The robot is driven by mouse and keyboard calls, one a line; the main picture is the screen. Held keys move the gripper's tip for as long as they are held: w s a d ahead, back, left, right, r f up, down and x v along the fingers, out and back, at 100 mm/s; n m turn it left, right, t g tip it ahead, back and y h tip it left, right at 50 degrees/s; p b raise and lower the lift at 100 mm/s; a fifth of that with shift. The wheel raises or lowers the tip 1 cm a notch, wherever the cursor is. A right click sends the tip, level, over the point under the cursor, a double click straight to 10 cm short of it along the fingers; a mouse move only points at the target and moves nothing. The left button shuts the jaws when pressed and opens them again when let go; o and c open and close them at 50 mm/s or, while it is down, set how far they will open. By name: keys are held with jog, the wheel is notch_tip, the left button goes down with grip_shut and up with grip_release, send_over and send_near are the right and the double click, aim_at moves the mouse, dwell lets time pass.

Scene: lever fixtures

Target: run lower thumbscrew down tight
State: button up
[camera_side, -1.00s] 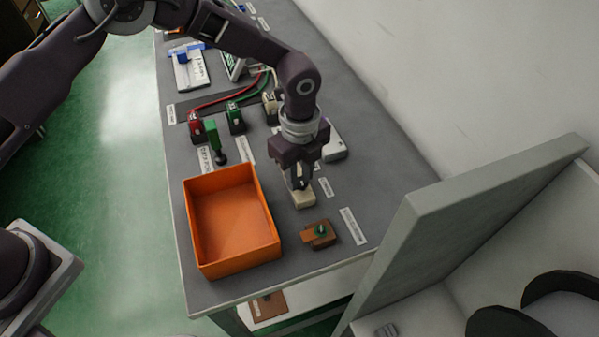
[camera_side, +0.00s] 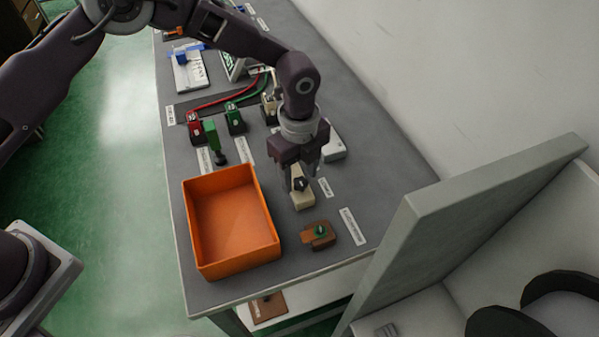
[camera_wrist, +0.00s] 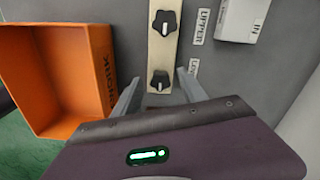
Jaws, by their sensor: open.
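The beige fixture strip (camera_wrist: 160,50) carries two black star-shaped thumbscrews in the wrist view. The upper thumbscrew (camera_wrist: 164,22) is beside the UPPER label (camera_wrist: 204,27). The lower thumbscrew (camera_wrist: 160,80) is beside a partly hidden label beginning LO (camera_wrist: 193,68). My gripper (camera_wrist: 160,90) is open, with one finger on each side of the lower thumbscrew and visible gaps at both sides. In the side view my gripper (camera_side: 301,180) is over the near end of the beige strip (camera_side: 302,201), and the lower thumbscrew (camera_side: 299,184) shows between the fingers. Whether it is seated tight cannot be told.
An orange bin (camera_side: 196,243) stands close at left; its wall (camera_wrist: 103,60) shows in the wrist view. A brown block with a green knob (camera_side: 319,233) is in front. Red (camera_side: 195,128) and green (camera_side: 235,120) fixtures stand behind. A white box (camera_side: 334,148) is behind right.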

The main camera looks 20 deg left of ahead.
aim_at(299, 180)
notch_tip(299, 180, up, 7)
dwell(0.5)
jog(key=shift+a+r, duration=0.15)
jog(key=shift+r, duration=0.15)
jog(key=s+a+r+n+t, duration=0.1)
jog(key=s+a+r+n, duration=0.4)
jog(key=r, duration=0.4)
jog(key=s+a+r+n+t, duration=0.2)
jog(key=a+r+n, duration=0.2)
jog(key=a+r, duration=0.45)
jog(key=s+a+r+n+t, duration=0.1)
jog(key=s+a+n, duration=0.3)
jog(key=s+n, duration=0.3)
jog(key=s+a+r+n+t, duration=0.1)
jog(key=s+a+n, duration=0.3)
jog(key=s, duration=0.9)
jog(key=r+n, duration=0.1)
jog(key=n, duration=0.2)
jog(key=shift+a+n+t, duration=0.3)
jog(key=shift+a, duration=0.1)
